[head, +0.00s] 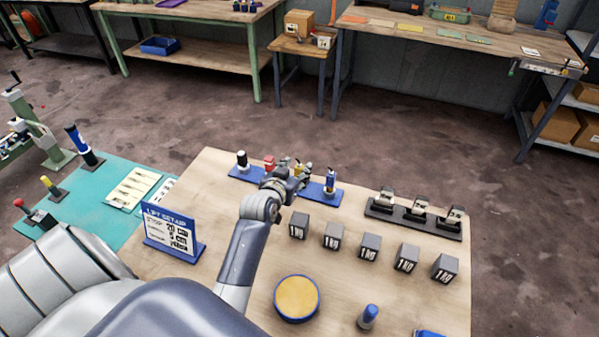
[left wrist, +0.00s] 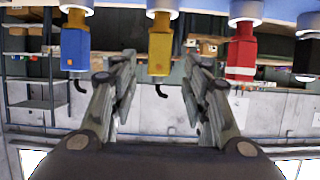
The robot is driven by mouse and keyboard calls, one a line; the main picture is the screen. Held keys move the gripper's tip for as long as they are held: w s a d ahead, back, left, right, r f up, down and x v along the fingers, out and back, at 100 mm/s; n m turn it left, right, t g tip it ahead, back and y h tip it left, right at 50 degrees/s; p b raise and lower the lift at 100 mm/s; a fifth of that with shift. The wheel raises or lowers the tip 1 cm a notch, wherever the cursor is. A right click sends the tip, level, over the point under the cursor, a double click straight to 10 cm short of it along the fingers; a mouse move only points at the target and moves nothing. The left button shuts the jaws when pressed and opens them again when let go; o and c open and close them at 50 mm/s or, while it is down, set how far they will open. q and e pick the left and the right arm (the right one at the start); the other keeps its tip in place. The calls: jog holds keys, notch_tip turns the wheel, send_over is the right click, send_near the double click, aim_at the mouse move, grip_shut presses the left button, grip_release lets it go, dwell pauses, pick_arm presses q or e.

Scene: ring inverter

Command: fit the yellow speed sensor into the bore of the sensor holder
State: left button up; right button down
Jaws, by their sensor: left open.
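The yellow speed sensor (left wrist: 159,50) shows in the left wrist view in a row between a blue sensor (left wrist: 75,48) and a red sensor (left wrist: 241,55). In the head view it is mostly hidden by my left gripper (head: 298,172), which is at the blue sensor rack (head: 240,174). The left gripper is open, and in the left wrist view its two fingers (left wrist: 160,70) stand on either side of the yellow sensor, with gaps on both sides. I cannot make out which thing is the sensor holder. My right gripper is not in view.
A black sensor (left wrist: 307,58) stands beyond the red one. A black tray with several grey fixtures (head: 412,221) is at the right, above a row of dark 1 KG blocks (head: 369,247). A round yellow-topped pad (head: 297,298) and a sign (head: 172,231) are nearer me.

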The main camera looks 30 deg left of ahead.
aim_at(298, 168)
pick_arm(q)
jog(key=shift+x, duration=1.6)
jog(key=shift+d, duration=0.1)
grip_shut()
jog(key=shift+r, duration=0.1)
